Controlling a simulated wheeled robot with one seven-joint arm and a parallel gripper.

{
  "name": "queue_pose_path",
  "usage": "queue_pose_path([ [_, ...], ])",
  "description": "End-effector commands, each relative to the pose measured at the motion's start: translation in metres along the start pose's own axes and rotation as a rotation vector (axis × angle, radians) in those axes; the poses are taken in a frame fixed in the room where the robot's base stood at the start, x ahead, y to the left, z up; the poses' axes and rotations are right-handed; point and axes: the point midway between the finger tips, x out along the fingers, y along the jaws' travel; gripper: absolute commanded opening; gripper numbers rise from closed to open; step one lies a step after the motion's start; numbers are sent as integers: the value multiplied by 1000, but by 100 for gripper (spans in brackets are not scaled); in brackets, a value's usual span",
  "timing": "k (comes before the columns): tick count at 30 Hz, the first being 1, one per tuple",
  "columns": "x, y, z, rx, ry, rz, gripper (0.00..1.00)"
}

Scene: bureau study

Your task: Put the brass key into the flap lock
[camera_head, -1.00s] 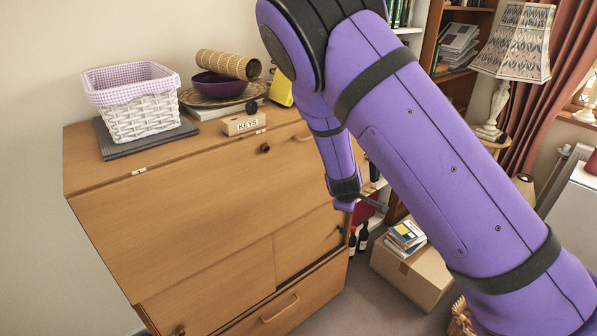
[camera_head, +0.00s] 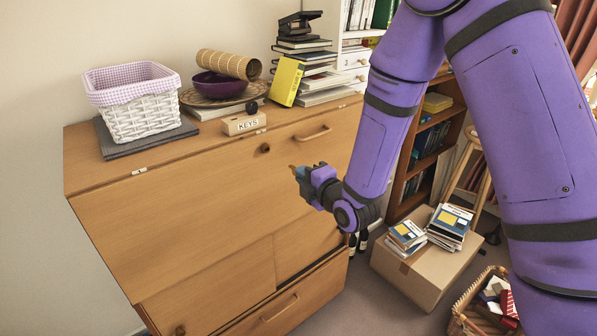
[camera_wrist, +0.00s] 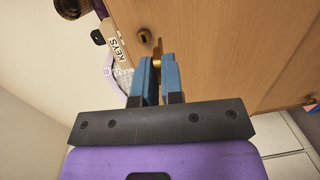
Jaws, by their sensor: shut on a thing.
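My gripper (camera_head: 299,172) is in front of the bureau's closed flap (camera_head: 200,190), below and to the right of the flap lock (camera_head: 265,148). Its blue fingers (camera_wrist: 157,76) are shut on the brass key (camera_wrist: 158,50), which sticks out past the fingertips. In the wrist view the key points toward the bureau front, just right of the dark keyhole of the flap lock (camera_wrist: 145,36). The key is apart from the lock. In the head view only a small orange-brown tip of the key (camera_head: 291,167) shows.
A wooden KEYS box (camera_head: 243,123) stands on the bureau top near the front edge. A white basket (camera_head: 145,120), a purple bowl (camera_head: 218,86) and stacked books (camera_head: 305,65) stand there too. A carton (camera_head: 405,275) with books is on the floor at right.

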Motion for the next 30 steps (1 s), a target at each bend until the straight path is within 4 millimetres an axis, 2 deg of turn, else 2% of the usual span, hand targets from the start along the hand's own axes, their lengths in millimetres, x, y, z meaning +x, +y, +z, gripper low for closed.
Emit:
queue_pose_path([
  [3, -7, 16, -16, -2, 45, 60, 0],
  [8, -9, 24, -24, -3, 60, 84, 0],
  [30, 45, 27, -26, -2, 59, 83, 0],
])
